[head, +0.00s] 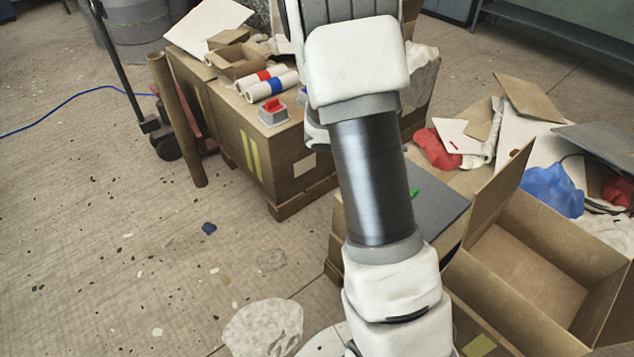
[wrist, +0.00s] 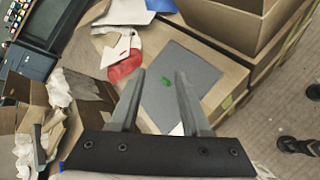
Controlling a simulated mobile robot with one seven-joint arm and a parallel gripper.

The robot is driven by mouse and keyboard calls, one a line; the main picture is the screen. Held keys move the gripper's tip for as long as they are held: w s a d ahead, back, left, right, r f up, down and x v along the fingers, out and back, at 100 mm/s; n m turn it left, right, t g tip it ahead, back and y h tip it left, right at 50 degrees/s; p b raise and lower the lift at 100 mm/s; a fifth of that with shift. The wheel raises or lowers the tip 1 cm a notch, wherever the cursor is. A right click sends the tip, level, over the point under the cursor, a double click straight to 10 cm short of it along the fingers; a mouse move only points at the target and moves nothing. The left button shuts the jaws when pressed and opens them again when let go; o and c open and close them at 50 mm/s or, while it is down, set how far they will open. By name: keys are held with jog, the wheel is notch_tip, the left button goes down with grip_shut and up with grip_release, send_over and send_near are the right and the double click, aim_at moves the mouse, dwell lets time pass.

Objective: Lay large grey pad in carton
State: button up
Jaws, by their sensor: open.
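The large grey pad (head: 438,213) lies flat on top of a brown box, partly hidden behind my arm in the head view. In the wrist view the pad (wrist: 203,72) shows beyond and between my fingers, with a small green piece (wrist: 176,86) on it. My gripper (wrist: 161,76) is open and empty, pointing toward the pad; I cannot tell its height above it. In the head view the gripper is hidden by the arm. The open carton (head: 530,262) stands right of the pad, its visible inside bare. Its wall (wrist: 232,22) shows at the top of the wrist view.
Another box top at the back holds rolls (head: 270,82), a small grey box with a red top (head: 272,112) and a small open box (head: 238,62). Red (head: 433,150) and blue (head: 552,188) bags and loose sheets lie behind the carton. The floor at left is mostly open.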

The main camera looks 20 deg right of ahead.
jog(key=s+a+r+m+t+y, duration=0.3)
jog(key=s+a+r, duration=0.4)
jog(key=a, duration=0.6)
jog(key=s+a+r+m+t+y, duration=0.3)
jog(key=s+a+r+m+y, duration=0.3)
jog(key=a+r, duration=0.4)
jog(key=s+a+y, duration=0.1)
jog(key=s+a, duration=0.1)
jog(key=a, duration=0.1)
jog(key=shift+s+y, duration=0.15)
jog(key=shift+y, duration=0.25)
jog(key=shift+o, duration=0.4)
jog(key=shift+s+a+r, duration=0.2)
jog(key=shift+s+a, duration=0.1)
jog(key=shift+a, duration=0.15)
jog(key=shift+w, duration=0.1)
